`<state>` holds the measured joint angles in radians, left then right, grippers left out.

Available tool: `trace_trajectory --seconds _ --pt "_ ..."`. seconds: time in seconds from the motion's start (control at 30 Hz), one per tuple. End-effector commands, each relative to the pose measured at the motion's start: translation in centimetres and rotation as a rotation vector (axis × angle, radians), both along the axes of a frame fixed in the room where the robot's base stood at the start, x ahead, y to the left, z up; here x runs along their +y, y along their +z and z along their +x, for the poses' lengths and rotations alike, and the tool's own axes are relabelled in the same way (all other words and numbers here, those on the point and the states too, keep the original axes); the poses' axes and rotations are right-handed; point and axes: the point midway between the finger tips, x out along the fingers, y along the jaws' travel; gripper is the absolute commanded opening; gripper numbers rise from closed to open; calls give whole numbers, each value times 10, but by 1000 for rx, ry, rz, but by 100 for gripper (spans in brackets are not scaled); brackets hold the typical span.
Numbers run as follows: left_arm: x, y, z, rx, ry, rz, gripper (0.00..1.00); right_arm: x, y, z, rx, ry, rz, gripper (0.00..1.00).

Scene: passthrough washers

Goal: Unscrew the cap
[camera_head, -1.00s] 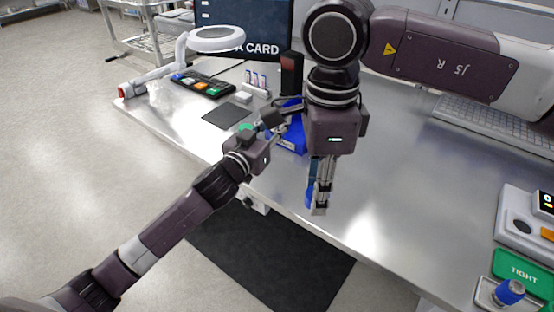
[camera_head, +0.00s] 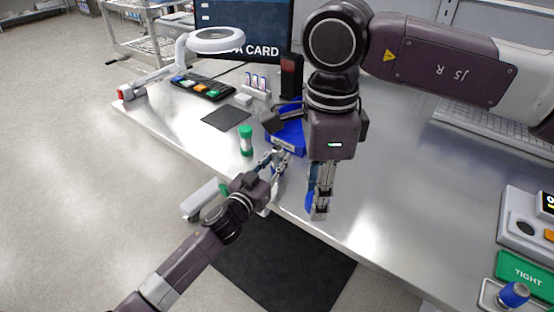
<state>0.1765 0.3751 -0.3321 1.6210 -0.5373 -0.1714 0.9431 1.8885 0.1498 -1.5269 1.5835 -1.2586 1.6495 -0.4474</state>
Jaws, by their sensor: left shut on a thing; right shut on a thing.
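My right gripper (camera_head: 320,212) points down near the table's front edge, shut on a blue object (camera_head: 309,203) that shows only partly behind the fingers. A blue-capped item (camera_head: 514,294) stands in a tray at the lower right, below a green sign reading TIGHT (camera_head: 525,270).
A blue bin (camera_head: 291,140) stands behind my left gripper, partly hidden by my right arm. A dark mat (camera_head: 227,117), a tube rack (camera_head: 257,84) and a ring lamp (camera_head: 215,40) are farther back. A keyboard (camera_head: 490,125) lies right. The table's centre right is clear.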

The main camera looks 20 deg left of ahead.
Motion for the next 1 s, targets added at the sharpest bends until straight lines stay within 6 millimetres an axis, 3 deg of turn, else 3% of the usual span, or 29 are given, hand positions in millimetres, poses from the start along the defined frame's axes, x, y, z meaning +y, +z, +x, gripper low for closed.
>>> trace_trajectory --seconds 0.17,0.2,0.33,0.7,0.87,1.0 --pt "0 -4 0 -1 0 0 0 0 -4 0 0 0 0 1" --pt "0 -3 0 0 1 0 26 0 -2 0 0 0 0 1" --pt "0 -3 0 0 0 0 40 0 -2 0 0 0 0 1" --pt "0 3 -1 0 0 1 40 0 2 0 0 0 0 1" --pt "5 -2 -23 2 1 -2 40 0 -3 0 0 0 0 1" --pt "10 -2 -53 3 0 0 40 0 -8 0 0 0 0 1"
